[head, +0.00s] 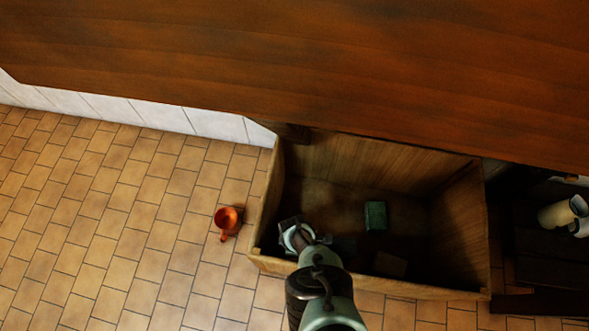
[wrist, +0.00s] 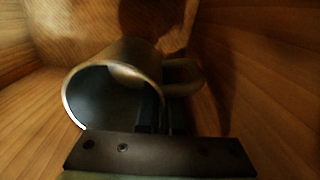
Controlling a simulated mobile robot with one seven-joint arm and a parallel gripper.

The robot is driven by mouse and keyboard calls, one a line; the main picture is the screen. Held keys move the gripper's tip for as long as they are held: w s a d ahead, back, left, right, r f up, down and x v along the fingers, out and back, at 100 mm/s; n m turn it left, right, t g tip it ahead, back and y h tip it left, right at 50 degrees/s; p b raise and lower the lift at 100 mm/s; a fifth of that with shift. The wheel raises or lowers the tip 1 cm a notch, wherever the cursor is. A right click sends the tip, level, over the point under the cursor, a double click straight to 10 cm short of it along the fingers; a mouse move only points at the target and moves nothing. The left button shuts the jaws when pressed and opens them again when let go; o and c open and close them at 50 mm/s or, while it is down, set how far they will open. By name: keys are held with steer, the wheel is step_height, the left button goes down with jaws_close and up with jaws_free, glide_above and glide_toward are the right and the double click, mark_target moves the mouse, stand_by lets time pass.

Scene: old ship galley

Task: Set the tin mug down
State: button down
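The tin mug (wrist: 125,75) is a grey metal cup with a bright rim and a dark inside. In the wrist view it lies tilted, its mouth towards the camera and its handle (wrist: 185,75) on the right. My gripper (wrist: 156,115) is shut on the mug's wall near the handle, with dark fingers at the right side of the rim. In the head view the mug (head: 289,236) is at the left end of an open wooden crate (head: 275,195), partly hidden by my arm. I cannot tell whether it touches the crate floor.
A green block (head: 375,216) and a dim brownish flat thing (head: 390,264) lie in the crate. An orange mug (head: 227,220) is on the tiled floor left of the crate. A wooden top (head: 300,70) overhangs the back. Pale vessels (head: 560,212) stand at the right.

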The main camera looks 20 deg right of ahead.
steer(key=shift+f+b, duration=3.4)
steer(key=shift+f, duration=0.65)
steer(key=shift+f+b, duration=0.6)
steer(key=c, duration=1.1)
jaws_free()
step_height(320, 180, up, 13)
steer(key=p, duration=1.3)
steer(key=shift+r, duration=0.15)
